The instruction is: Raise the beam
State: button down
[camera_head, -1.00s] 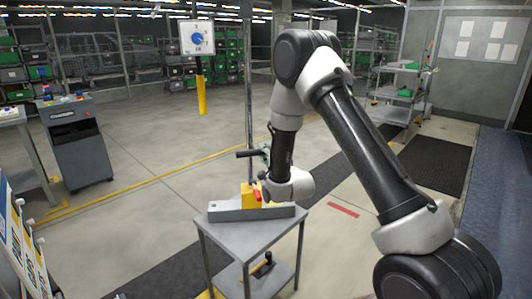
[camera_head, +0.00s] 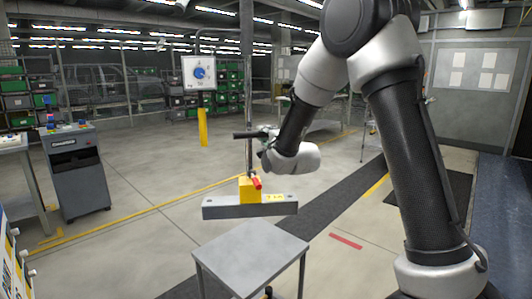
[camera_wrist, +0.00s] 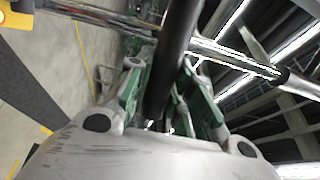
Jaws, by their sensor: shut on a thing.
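The grey beam (camera_head: 222,210) hangs level, clear above the small grey table (camera_head: 250,252). A dark handle bar (camera_head: 245,135) sticks out to the left at the pole. My gripper (camera_head: 268,142) is shut on this bar, above and slightly right of the block. The wrist view shows the dark handle bar (camera_wrist: 172,60) between my green fingers (camera_wrist: 160,95). The yellow block (camera_wrist: 14,18) shows at its upper left corner.
A grey cabinet (camera_head: 78,170) stands at the left, and a dial sign (camera_head: 199,73) on a yellow post stands behind. Shelves with green bins line the back. The floor around the table is open.

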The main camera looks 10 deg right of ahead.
jog(key=shift+r, duration=1.1)
jog(key=c, duration=1.3)
grip_release()
jog(key=shift+o, duration=0.2)
jog(key=shift+f, duration=0.1)
jog(key=v, duration=1.2)
